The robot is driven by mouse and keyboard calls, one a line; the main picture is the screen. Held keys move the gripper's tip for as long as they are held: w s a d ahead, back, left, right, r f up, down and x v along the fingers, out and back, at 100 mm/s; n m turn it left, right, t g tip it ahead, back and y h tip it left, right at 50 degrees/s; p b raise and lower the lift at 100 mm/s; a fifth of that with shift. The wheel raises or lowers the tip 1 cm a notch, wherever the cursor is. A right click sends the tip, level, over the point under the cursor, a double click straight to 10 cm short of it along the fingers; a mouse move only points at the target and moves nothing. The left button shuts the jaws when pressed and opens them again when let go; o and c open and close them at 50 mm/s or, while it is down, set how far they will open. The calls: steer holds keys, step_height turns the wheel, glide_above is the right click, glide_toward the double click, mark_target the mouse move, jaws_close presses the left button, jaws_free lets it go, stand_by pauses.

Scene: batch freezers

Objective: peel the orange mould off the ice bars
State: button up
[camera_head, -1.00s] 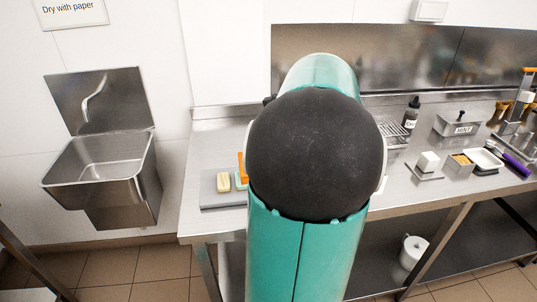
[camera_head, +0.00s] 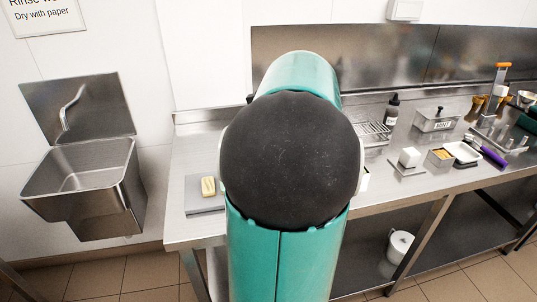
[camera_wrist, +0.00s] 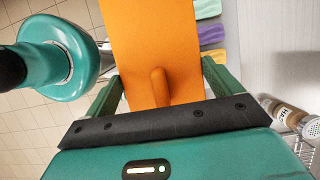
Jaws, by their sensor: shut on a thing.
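The orange mould (camera_wrist: 150,40) fills the upper middle of the wrist view as a flat orange sheet with a raised rounded tab. My gripper (camera_wrist: 160,88) has its green fingers on either side of the mould and is shut on it. Their tips and the exact contact are not clear. In the head view, a pale yellow bar (camera_head: 208,187) lies on a grey board (camera_head: 203,206) at the counter's left end. My arm hides the gripper, the mould and part of the board there. Green, purple and yellow pieces (camera_wrist: 212,35) show beside the mould; I cannot tell if they are ice bars.
A steel sink (camera_head: 85,185) hangs at the left. Bottles (camera_wrist: 290,116) show in the wrist view.

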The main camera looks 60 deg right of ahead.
steer(key=shift+r, duration=0.3)
steer(key=shift+r, duration=0.35)
steer(key=shift+r, duration=0.3)
steer(key=shift+r, duration=2.75)
steer(key=shift+a, duration=0.15)
